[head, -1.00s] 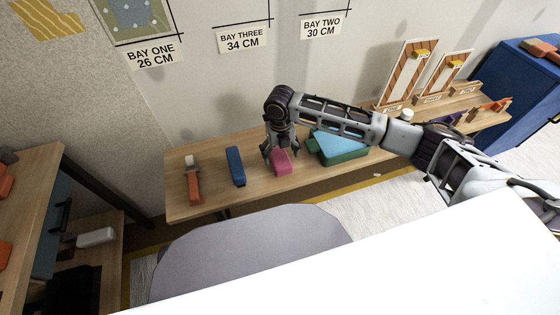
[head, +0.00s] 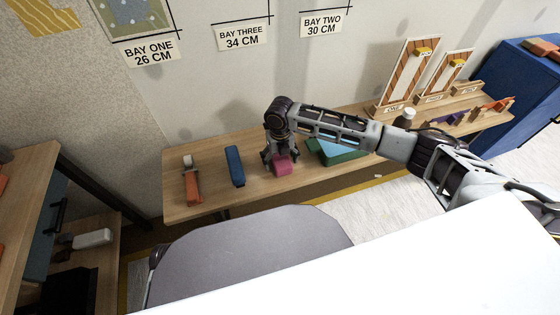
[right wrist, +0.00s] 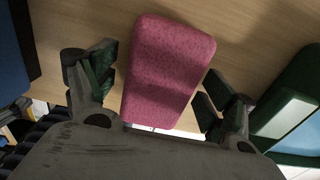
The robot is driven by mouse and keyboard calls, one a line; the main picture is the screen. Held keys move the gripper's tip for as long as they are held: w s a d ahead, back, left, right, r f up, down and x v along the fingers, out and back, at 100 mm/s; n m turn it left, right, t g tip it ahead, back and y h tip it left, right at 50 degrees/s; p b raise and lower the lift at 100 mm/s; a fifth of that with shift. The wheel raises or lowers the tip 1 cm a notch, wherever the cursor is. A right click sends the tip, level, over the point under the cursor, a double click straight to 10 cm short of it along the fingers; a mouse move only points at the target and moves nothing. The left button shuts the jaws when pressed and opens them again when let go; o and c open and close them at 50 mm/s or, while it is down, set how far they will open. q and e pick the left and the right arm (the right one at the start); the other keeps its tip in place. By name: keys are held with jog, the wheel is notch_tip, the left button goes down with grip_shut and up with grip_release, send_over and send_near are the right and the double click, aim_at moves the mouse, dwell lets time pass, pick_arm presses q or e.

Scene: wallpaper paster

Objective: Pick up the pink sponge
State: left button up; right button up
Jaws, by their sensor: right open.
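The pink sponge (head: 283,168) lies on the wooden table (head: 212,205). In the right wrist view the sponge (right wrist: 168,70) fills the middle, slightly tilted. My right gripper (head: 279,162) points down at the sponge from above. Its two fingers (right wrist: 160,98) are open, one on each side of the sponge, with gaps showing between fingers and sponge. In the head view the gripper covers the back part of the sponge.
Left of the sponge lie a blue block (head: 235,166) and an orange-handled tool (head: 192,182). A green tray with a blue top (head: 338,152) lies close on the right, partly under my right arm. Striped sample boards (head: 407,78) stand farther right.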

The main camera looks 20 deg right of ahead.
pick_arm(q)
jog(key=shift+s+f, duration=0.15)
jog(key=shift+s, duration=0.05)
pick_arm(e)
jog(key=c, duration=1)
pick_arm(q)
jog(key=shift+w+r, duration=0.25)
jog(key=shift+w, duration=0.3)
pick_arm(e)
jog(key=shift+c, duration=0.5)
jog(key=shift+r, duration=0.85)
notch_tip(320, 180, up, 6)
jog(key=shift+r+p, duration=0.15)
jog(key=shift+p, duration=1)
pick_arm(q)
jog(key=shift+g, duration=0.3)
jog(key=shift+s+a+f, duration=0.2)
jog(key=shift+f, duration=0.65)
jog(key=shift+s+a+f, duration=0.15)
jog(key=shift+s+f, duration=0.1)
jog(key=shift+f, duration=0.65)
jog(key=shift+s+a+f, duration=0.2)
jog(key=shift+f, duration=0.65)
pick_arm(e)
jog(key=shift+r, duration=1.05)
